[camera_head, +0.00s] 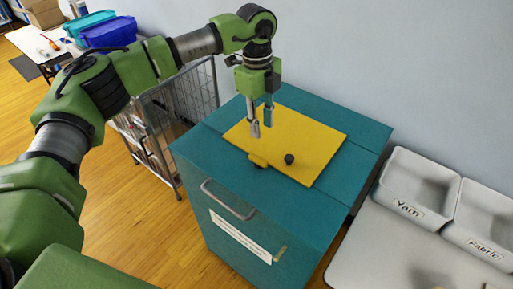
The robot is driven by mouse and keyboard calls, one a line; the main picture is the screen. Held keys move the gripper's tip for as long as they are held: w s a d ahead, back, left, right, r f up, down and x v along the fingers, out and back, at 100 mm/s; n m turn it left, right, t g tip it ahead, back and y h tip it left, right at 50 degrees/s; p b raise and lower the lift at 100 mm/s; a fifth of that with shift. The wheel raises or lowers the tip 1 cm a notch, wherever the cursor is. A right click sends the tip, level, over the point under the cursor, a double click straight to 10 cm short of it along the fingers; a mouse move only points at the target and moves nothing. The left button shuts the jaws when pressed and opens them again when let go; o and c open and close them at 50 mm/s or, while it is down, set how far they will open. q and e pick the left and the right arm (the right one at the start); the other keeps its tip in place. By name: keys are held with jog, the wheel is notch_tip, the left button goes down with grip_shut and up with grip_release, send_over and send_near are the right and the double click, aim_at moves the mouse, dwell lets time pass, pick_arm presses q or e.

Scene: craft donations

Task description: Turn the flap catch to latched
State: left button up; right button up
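A teal donation box (215,165) stands against the wall with a yellow flap (315,135) lying flat on its top. A black round knob (289,159) sits on the flap near its front edge. A small yellow tab (258,161) with a dark part under it is at the flap's front edge; it may be the flap catch, but its turn is hard to tell. My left gripper (261,126) points down over the flap, behind the tab and knob. Its two fingers are apart with nothing between them. My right gripper is not in view.
The box front has a metal handle (228,201), a white label (240,237) and a small beige piece (280,254). A wire cart (165,125) stands left. Grey bins marked Yarn (409,208) and Fabric (484,248) sit on a light table at right.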

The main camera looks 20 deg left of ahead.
pick_arm(q)
jog(key=a, duration=0.2)
jog(key=p, duration=0.4)
send_near(255, 156)
jog(key=shift+n+y, duration=0.3)
jog(key=shift+y, duration=0.1)
jog(key=f, duration=0.7)
jog(key=shift+s+d, duration=0.15)
jog(key=shift+d, duration=0.1)
jog(key=shift+f+p, duration=0.3)
jog(key=shift+f, duration=0.5)
grip_shut()
